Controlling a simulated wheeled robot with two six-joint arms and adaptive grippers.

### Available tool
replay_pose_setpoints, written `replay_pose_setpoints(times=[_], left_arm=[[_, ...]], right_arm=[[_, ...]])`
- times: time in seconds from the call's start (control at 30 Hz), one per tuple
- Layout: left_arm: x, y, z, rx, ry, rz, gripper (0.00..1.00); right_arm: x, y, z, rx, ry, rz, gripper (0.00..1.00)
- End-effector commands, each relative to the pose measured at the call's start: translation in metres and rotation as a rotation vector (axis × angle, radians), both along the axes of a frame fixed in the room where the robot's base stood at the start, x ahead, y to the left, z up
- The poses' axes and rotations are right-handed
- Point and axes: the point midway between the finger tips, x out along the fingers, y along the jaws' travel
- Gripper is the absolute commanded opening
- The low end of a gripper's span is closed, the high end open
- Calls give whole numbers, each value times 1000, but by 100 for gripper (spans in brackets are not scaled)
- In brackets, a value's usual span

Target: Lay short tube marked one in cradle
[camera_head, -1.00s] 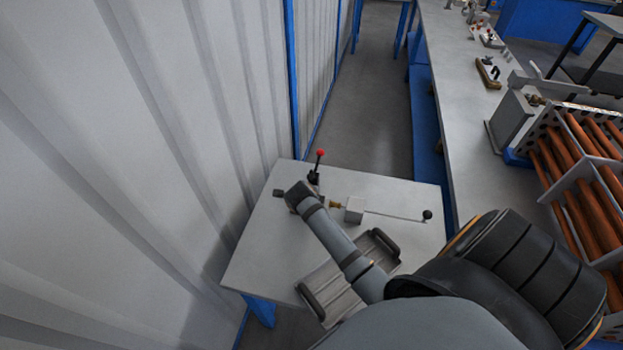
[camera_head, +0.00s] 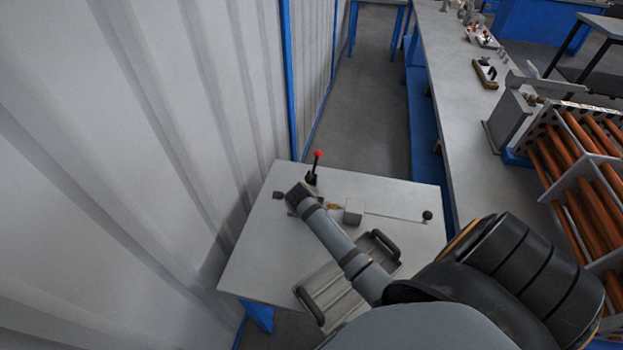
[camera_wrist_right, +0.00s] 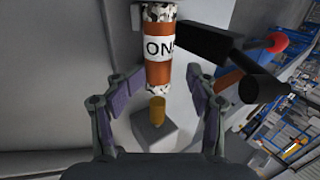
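The short tube (camera_wrist_right: 157,72), orange-brown with speckled ends and a white label reading "ON" with the rest cut off by a dark part, shows in the right wrist view. It lies in line with a brass plunger tip (camera_wrist_right: 158,112) in front of a grey block (camera_wrist_right: 153,128). My right gripper (camera_wrist_right: 165,80) is open, its two fingers spread on either side of the tube's near end, with a gap on the right. In the head view my right arm reaches over the small table and hides the tube. The cradle under the tube is hidden. My left gripper is not in view.
A clamp lever with a red knob (camera_head: 318,153) stands close beside my right gripper. A rod with a black ball (camera_head: 427,215) extends right from the block. A handled tray (camera_head: 330,292) lies under my forearm. A corrugated wall (camera_head: 150,150) borders the table's left.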

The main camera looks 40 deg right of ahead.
Motion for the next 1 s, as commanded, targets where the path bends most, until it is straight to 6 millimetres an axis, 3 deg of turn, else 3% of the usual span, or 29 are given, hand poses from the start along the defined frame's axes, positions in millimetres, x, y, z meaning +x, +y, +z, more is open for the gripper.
replay_pose_setpoints(times=[0.47, 0.8, 1.0], left_arm=[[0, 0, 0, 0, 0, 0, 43], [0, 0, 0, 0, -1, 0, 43], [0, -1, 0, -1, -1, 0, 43]], right_arm=[[-2, 4, 7, 0, -3, 1, 55], [-32, 38, 70, 4, -4, -1, 55], [-43, 50, 95, 0, -3, -1, 55]])
